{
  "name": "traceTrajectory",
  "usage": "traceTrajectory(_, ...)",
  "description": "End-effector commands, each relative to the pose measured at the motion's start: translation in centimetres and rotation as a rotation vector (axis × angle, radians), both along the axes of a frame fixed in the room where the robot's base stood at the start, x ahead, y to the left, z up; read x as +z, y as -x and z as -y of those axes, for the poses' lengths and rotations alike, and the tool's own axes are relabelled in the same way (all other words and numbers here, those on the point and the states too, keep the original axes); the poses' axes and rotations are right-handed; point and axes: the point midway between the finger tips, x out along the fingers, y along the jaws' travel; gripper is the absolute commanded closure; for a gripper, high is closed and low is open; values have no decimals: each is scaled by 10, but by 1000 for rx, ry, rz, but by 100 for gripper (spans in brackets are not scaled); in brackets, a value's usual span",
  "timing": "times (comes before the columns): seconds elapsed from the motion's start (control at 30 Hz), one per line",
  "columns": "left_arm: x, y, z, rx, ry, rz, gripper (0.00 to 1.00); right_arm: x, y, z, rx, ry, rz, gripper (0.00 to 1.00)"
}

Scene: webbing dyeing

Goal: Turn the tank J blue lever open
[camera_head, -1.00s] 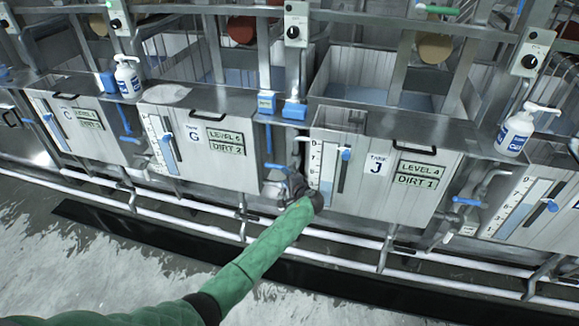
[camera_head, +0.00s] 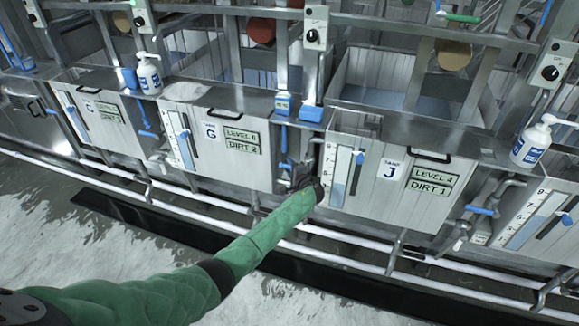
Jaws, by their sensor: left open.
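Tank J (camera_head: 350,205) is a pale panelled tank right of centre, labelled "J", "LEVEL 4" and "DIRT 1". A blue lever (camera_head: 285,166) shows in the gap between tanks G and J, at tank J's left edge. My left gripper (camera_head: 300,174) is open at this lever, dark against the pipes. It partly hides the lever, and whether they touch is unclear. Another blue lever (camera_head: 480,210) sits on the pipe right of tank J. My right gripper is out of view.
Tank G (camera_head: 215,170) stands left of the gap. White pipes (camera_head: 340,236) run low along the tank fronts. Blue-labelled pump bottles (camera_head: 530,146) stand on the steel ledge. The wet floor in front is clear.

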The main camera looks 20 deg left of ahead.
Motion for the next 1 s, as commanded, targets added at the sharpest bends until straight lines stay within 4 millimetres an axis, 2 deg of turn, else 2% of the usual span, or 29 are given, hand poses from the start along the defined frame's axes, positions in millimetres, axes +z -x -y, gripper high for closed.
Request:
traceTrajectory(0.3,-1,-1,-2,0,1,-1,60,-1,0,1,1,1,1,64)
traceTrajectory(0.5,-1,-1,-1,0,0,0,100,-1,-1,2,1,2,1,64)
traceTrajectory(0.8,-2,-1,-1,-1,12,0,100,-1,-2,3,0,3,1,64)
traceTrajectory(1.0,-8,-1,-1,0,79,-3,100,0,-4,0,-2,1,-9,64)
